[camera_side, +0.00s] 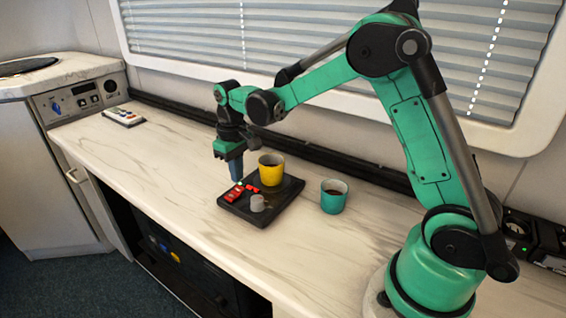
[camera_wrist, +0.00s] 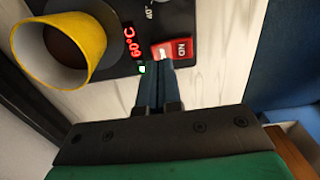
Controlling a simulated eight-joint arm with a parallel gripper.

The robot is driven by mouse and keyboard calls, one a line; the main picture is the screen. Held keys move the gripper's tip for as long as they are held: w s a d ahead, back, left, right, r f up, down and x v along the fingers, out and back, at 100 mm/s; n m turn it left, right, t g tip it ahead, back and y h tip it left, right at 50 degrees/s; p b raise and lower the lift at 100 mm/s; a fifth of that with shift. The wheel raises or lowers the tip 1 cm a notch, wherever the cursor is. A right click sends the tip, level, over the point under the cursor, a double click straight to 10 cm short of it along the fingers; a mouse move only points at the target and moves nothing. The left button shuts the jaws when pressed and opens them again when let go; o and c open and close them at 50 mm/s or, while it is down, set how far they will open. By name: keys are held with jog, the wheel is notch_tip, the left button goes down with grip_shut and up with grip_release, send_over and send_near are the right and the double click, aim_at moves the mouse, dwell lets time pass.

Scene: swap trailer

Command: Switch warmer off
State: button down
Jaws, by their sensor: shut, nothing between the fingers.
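The warmer (camera_side: 289,193) is a flat black plate on the counter. A yellow mug (camera_side: 270,170) with dark contents stands on it. Its red rocker switch (camera_wrist: 174,49) bears white lettering and shows in the side view (camera_side: 235,193) at the near left of the plate. A red display (camera_wrist: 132,43) reads 60°C, and a small green light (camera_wrist: 143,69) glows beside it. A grey knob (camera_side: 257,203) sits at the near edge. My gripper (camera_side: 237,182) is shut and empty, pointing down. In the wrist view its fingertips (camera_wrist: 155,72) are close beside the switch; contact cannot be told.
A teal mug (camera_side: 334,197) stands on the counter right of the warmer. A remote-like device (camera_side: 123,117) lies at the far left. The counter (camera_side: 160,150) left of the warmer is clear. Window blinds and a dark rail run behind.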

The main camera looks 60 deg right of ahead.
aim_at(239, 191)
jog(key=shift+f, duration=1.25)
dwell(0.8)
jog(key=shift+r, duration=3.55)
jog(key=s+a+r+t, duration=0.1)
jog(key=s+a+t, duration=0.1)
jog(key=s, duration=0.4)
jog(key=s+a+r+t, duration=0.2)
jog(key=s+a+t, duration=0.1)
jog(key=s+t, duration=0.2)
jog(key=shift+s+a, duration=0.25)
jog(key=shift+s, duration=0.65)
